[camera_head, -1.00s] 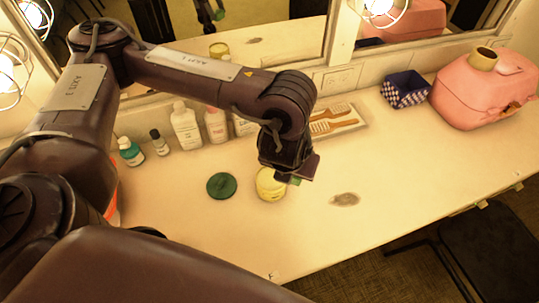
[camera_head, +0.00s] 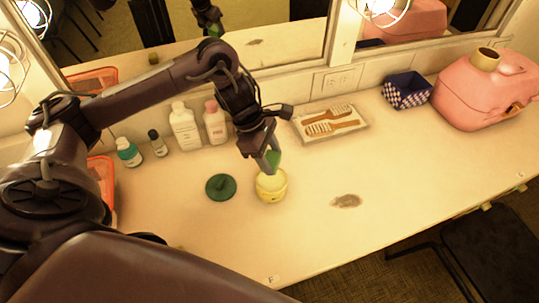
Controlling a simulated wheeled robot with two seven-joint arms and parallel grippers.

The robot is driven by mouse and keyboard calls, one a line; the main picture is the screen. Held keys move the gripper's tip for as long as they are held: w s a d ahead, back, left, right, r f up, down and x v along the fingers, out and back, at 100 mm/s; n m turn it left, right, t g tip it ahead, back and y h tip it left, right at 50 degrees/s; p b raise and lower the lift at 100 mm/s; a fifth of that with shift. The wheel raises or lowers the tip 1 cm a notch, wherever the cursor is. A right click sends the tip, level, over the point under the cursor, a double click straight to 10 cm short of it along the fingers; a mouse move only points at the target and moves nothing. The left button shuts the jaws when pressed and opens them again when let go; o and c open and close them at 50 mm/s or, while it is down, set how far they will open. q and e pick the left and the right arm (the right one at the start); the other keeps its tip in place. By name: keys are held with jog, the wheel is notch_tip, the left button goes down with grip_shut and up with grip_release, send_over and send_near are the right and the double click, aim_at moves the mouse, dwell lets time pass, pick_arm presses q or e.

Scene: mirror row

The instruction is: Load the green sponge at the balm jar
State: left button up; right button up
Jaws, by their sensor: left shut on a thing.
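The balm jar (camera_head: 271,189) is a round yellow jar, open at the top, standing on the counter near the middle of the head view. My left gripper (camera_head: 268,161) points down just above the jar. It is shut on the green sponge (camera_head: 274,159), which shows as a small green piece between the fingers at the jar's back rim. I cannot tell whether the sponge touches the balm. A dark green round lid with a knob (camera_head: 221,187) lies on the counter to the left of the jar. My right gripper is not in view.
White bottles (camera_head: 184,127) and small bottles (camera_head: 129,152) stand along the mirror. A tray with brushes (camera_head: 331,123), a checkered box (camera_head: 407,91) and a pink case (camera_head: 487,91) are to the right.

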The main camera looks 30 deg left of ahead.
pick_arm(q)
jog(key=shift+a, duration=0.1)
jog(key=shift+f+m, duration=0.3)
jog(key=shift+f, duration=0.1)
jog(key=shift+f+b, duration=1.5)
jog(key=shift+f, duration=1.15)
jog(key=shift+f+b, duration=0.3)
jog(key=shift+b, duration=0.1)
jog(key=shift+s+f+b, duration=0.15)
jog(key=shift+b, duration=0.15)
dwell(0.3)
jog(key=shift+r+p, duration=2)
jog(key=shift+r, duration=1.65)
